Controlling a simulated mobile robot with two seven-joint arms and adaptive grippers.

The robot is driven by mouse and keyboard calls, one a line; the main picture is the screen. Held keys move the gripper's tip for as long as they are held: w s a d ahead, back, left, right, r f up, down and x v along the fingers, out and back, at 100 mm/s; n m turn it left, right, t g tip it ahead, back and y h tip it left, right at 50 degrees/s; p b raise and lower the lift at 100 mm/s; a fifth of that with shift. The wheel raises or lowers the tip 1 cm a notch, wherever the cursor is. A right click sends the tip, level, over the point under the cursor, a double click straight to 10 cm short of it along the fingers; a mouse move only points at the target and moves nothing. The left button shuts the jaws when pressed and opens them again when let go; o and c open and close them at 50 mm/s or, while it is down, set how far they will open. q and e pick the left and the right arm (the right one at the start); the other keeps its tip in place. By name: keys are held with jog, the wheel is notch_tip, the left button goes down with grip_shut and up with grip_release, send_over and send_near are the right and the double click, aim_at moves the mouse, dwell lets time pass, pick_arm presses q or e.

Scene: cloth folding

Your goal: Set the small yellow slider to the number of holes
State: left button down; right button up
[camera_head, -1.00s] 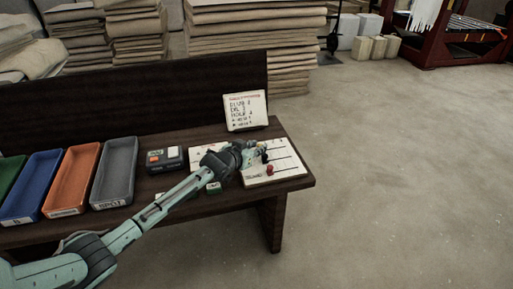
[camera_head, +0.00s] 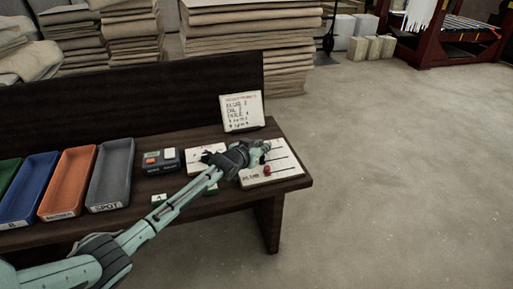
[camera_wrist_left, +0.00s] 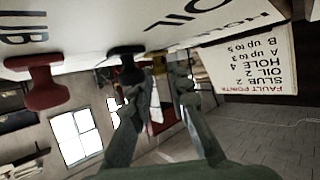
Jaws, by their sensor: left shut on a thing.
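The slider board (camera_head: 285,165) is a white panel with dark lines at the right end of the bench. My left gripper (camera_head: 262,150) is over its far-left part. In the left wrist view, this gripper (camera_wrist_left: 158,82) has its fingertips around the small yellow slider (camera_wrist_left: 159,64), which they partly hide. A black slider (camera_wrist_left: 127,66) sits just left of it there. A red slider (camera_wrist_left: 42,85) is farther left; it also shows in the head view (camera_head: 267,169). The fault points card (camera_head: 242,110) stands behind the board, with lines for SLUB, OIL and HOLE. My right gripper is not in view.
Grey (camera_head: 110,172), orange (camera_head: 68,183) and blue (camera_head: 27,188) trays stand farther left. The floor right of the bench is clear.

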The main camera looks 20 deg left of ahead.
pick_arm(q)
jog(key=c, duration=1.7)
grip_release()
jog(key=shift+c, duration=0.2)
jog(key=v, duration=1.2)
jog(key=shift+r, duration=0.1)
